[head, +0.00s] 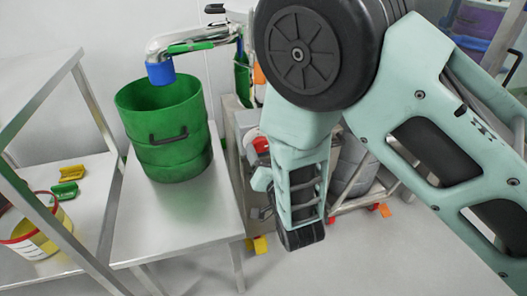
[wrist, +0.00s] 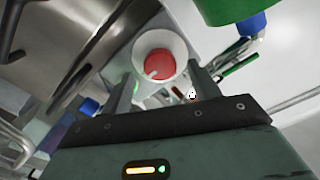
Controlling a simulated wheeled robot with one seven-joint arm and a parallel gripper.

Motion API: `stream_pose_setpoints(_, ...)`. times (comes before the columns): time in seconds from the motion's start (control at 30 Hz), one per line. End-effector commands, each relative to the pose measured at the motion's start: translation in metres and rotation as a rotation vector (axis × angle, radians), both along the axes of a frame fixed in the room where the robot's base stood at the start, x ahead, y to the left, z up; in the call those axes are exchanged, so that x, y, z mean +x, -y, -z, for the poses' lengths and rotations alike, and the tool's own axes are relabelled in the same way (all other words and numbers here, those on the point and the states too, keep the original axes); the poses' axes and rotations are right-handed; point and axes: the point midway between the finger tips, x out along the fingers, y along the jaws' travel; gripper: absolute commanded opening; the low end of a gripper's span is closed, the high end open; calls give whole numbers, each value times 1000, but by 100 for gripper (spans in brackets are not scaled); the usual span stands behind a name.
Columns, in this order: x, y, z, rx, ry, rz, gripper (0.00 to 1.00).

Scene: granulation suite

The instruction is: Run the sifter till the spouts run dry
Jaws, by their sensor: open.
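A red round control (wrist: 158,64) in a white collar faces the wrist camera, with a small pale mark near its lower left. It also shows in the head view (head: 261,144), beside my arm. My gripper (wrist: 162,86) is open, its two fingers on either side of the control in the picture; I cannot tell whether they touch it. A spout with a blue end (head: 160,75) hangs over a green drum (head: 168,130). The drum's inside and any flow are hidden. The sifter's body is mostly hidden behind my arm.
The drum stands on a steel table (head: 185,222). At left a steel rack (head: 95,100) holds a yellow container with a red rim (head: 33,236), a yellow clip (head: 70,172) and a green clip (head: 65,190). Grey floor (head: 360,255) is clear in front.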

Motion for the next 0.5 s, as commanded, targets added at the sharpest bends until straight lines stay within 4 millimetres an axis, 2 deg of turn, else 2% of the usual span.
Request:
stream_pose_setpoints(0.2, 16, -5, 0, 1, -1, 0, 61)
stream_pose_setpoints(0.47, 18, -5, 0, 0, -1, 0, 61)
stream_pose_setpoints(0.5, 17, -5, 0, 0, -1, 0, 58)
